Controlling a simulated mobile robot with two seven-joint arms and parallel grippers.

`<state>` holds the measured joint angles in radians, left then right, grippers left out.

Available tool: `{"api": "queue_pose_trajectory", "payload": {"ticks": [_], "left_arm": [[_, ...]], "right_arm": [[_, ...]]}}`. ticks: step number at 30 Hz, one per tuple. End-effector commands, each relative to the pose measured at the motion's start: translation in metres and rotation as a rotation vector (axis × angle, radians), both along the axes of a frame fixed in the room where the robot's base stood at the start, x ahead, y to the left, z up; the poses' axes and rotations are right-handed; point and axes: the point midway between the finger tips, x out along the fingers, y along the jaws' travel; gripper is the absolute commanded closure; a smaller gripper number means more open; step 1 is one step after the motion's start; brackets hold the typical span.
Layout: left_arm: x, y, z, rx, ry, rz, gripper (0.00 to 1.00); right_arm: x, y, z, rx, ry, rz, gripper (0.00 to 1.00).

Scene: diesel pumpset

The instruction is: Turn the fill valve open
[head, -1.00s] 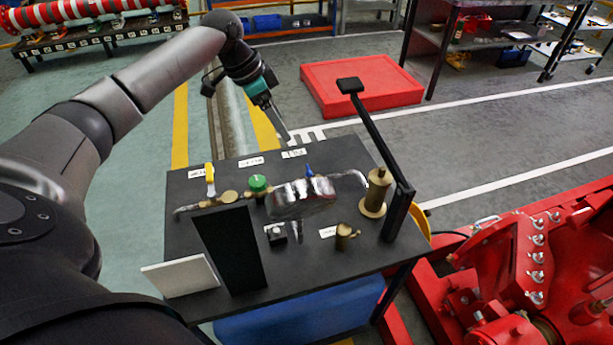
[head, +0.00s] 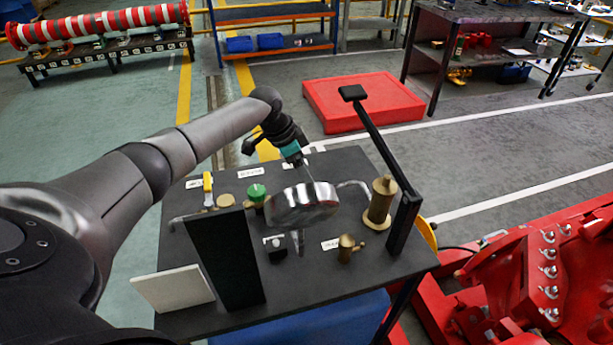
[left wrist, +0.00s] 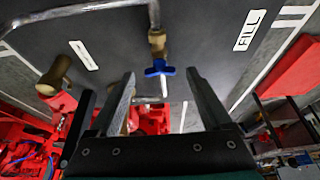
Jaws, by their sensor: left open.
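The fill valve is a brass body (left wrist: 157,42) with a blue handle (left wrist: 159,68) on a pipe beside the FILL label (left wrist: 249,30). In the left wrist view the blue handle lies between my left gripper's fingertips (left wrist: 160,78), with a gap on both sides. My left gripper (head: 297,156) is open and empty; in the head view it points down at the back of the black bench top (head: 330,275). The shiny metal vessel (head: 302,204) hides its fingertips and the blue handle there. My right gripper is not in view.
A yellow-handled valve (head: 208,187) and a green-knobbed valve (head: 256,193) stand left of the vessel. A brass cylinder (head: 380,203) and a black post (head: 377,140) stand right. A black upright panel (head: 225,258) and white plate (head: 172,286) are in front.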

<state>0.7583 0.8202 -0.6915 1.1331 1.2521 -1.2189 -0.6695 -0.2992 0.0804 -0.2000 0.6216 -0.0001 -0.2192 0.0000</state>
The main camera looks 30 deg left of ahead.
Motion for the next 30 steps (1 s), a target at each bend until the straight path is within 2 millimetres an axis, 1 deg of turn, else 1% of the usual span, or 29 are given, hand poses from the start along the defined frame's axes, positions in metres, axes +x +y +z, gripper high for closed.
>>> {"api": "queue_pose_trajectory", "payload": {"ticks": [4,11,12,30], "left_arm": [[0.0024,-0.0020,-0.0065,0.000,-0.001,0.000,0.18],[0.0024,-0.0020,-0.0067,0.001,-0.001,0.000,0.18],[0.0024,-0.0020,-0.0067,0.001,-0.001,0.000,0.20],[0.0020,-0.0018,-0.0067,0.000,0.000,0.000,0.87]], "right_arm": [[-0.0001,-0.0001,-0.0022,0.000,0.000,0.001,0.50],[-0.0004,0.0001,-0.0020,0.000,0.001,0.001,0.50],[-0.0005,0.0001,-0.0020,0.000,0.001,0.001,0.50],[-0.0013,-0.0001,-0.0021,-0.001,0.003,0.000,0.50]]}}
